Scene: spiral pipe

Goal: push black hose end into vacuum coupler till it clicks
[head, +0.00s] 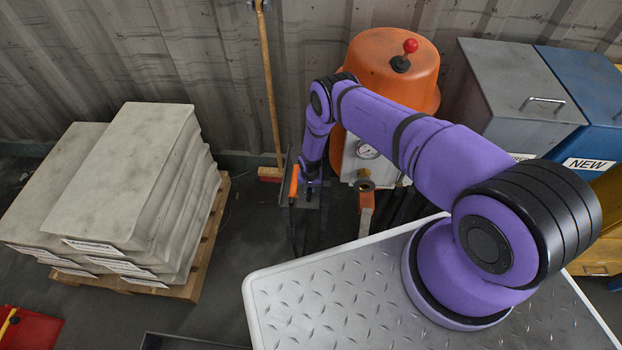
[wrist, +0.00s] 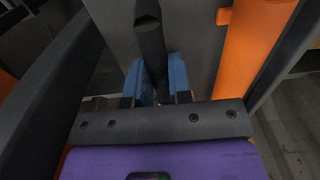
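The black hose (wrist: 150,38) shows in the wrist view, running down from the top edge toward my gripper (wrist: 160,85). Its lower part lies between the two blue finger pads. The pads stand close on either side, but I cannot tell whether they press on it. The hose tip is hidden behind the gripper body. In the head view my gripper (head: 310,188) points down over a dark metal stand, left of the orange machine. A brass round fitting (head: 365,184), which looks like the vacuum coupler, sits on the machine's front below a gauge, right of and apart from my gripper.
The orange vacuum machine (head: 398,68) has a red knob. An orange bar (wrist: 250,60) stands close to the right of my gripper. A broom (head: 271,100) leans on the wall. Stacked sacks (head: 120,175) on a pallet stand left; grey (head: 515,90) and blue bins stand right.

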